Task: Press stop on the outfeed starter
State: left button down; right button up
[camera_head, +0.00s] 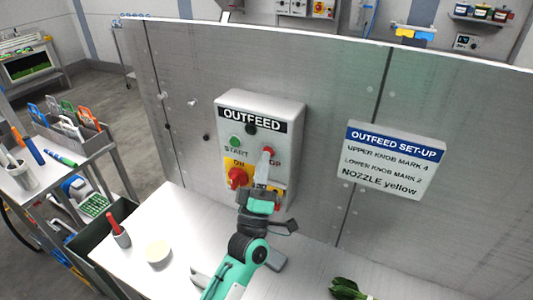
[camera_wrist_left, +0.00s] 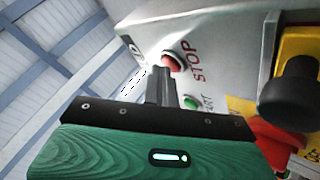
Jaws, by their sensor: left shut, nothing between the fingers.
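The grey outfeed starter box (camera_head: 290,112) is mounted on the metal panel. Its green start button (camera_head: 235,141) is at left and its red stop button (camera_head: 268,152) at right. A red rotary knob (camera_head: 237,178) sits on a yellow plate below. My left gripper (camera_head: 266,158) is shut and empty, its fingertips right at the stop button and partly covering it and its label. In the left wrist view the red stop button (camera_wrist_left: 172,62) shows just beyond the fingertips (camera_wrist_left: 163,76); I cannot tell whether they touch. My right gripper is not in view.
A set-up sign (camera_head: 396,160) is on the panel at right. A dark knob (camera_wrist_left: 290,100) juts out near the left gripper.

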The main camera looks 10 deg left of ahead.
pick_arm(q)
jog(key=shift+s, duration=0.1)
jog(key=shift+s+a, duration=0.3)
jog(key=shift+s, duration=0.4)
jog(key=s, duration=0.1)
jog(key=s+a, duration=0.1)
jog(key=s, duration=0.1)
jog(key=s+p, duration=0.1)
jog(key=shift+s+a, duration=0.35)
dwell(0.6)
